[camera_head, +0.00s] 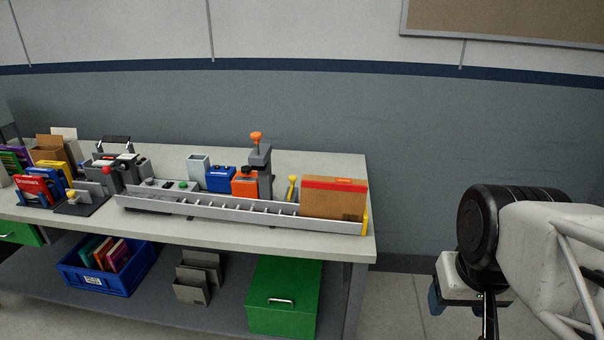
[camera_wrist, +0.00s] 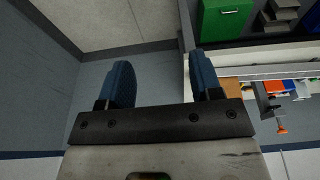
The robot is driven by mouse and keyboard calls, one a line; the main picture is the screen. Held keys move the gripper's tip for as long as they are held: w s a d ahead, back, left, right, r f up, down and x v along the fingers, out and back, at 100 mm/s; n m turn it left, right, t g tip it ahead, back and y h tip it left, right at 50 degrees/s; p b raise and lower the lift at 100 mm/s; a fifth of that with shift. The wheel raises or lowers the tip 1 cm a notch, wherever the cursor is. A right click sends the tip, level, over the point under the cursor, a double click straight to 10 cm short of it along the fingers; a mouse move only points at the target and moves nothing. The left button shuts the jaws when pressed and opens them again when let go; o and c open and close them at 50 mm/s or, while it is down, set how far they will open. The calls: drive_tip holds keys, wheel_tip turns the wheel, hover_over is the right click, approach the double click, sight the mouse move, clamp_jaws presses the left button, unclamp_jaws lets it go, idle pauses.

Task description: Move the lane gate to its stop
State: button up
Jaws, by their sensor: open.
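A long grey lane (camera_head: 225,208) with several cross dividers lies along the front of the bench top. A grey upright post with an orange knob (camera_head: 257,140) stands at the lane. A small yellow-topped lever (camera_head: 292,187) stands to its right. Which of these is the lane gate I cannot tell. A yellow end piece (camera_head: 365,222) closes the lane's right end, beside a brown box with a red stripe (camera_head: 333,197). My gripper (camera_wrist: 160,66) is open and empty, off the bench to the right, with its blue fingers apart. The orange knob also shows in the wrist view (camera_wrist: 282,129).
Blue (camera_head: 220,180) and orange (camera_head: 245,183) boxes stand behind the lane. Clamps and books crowd the bench's left. A blue crate (camera_head: 82,275) and a green drawer box (camera_head: 284,295) sit on the lower shelf. The floor right of the bench is clear.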

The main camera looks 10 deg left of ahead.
drive_tip(key=w+a+r+n, duration=0.2)
drive_tip(key=w+r+n, duration=0.15)
drive_tip(key=w, duration=0.55)
drive_tip(key=w+a+r+n, duration=0.3)
drive_tip(key=w+n, duration=0.1)
drive_tip(key=w, duration=0.6)
drive_tip(key=n+g, duration=0.3)
drive_tip(key=n, duration=1.6)
hover_over(293, 177)
wheel_tip(293, 177, down, 15)
drive_tip(key=shift+d+f, duration=0.1)
drive_tip(key=shift+w+a+f, duration=0.1)
drive_tip(key=shift+a+f, duration=0.15)
drive_tip(key=shift+f, duration=0.1)
drive_tip(key=shift+f, duration=3.75)
